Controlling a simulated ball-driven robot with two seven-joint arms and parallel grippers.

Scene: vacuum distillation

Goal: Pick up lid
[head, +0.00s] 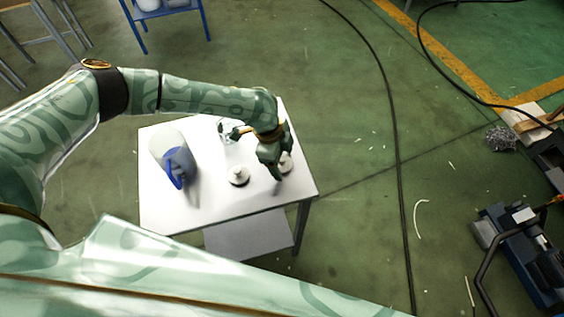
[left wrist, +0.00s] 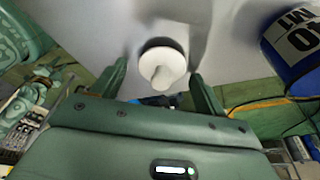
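A white lid with an upright knob (left wrist: 162,68) shows in the left wrist view, between and just beyond the fingertips of my left gripper (left wrist: 158,73). The fingers are apart, with gaps to the knob on both sides. In the head view my left gripper (head: 276,172) points down over the right part of the white table (head: 205,215). My right gripper is out of view.
A white container with a blue part (head: 179,166) stands on the table's left side. A small clear item (head: 225,127) is near the back, close to my left forearm. A blue labelled container (left wrist: 293,50) shows right in the wrist view. The table's front left is clear.

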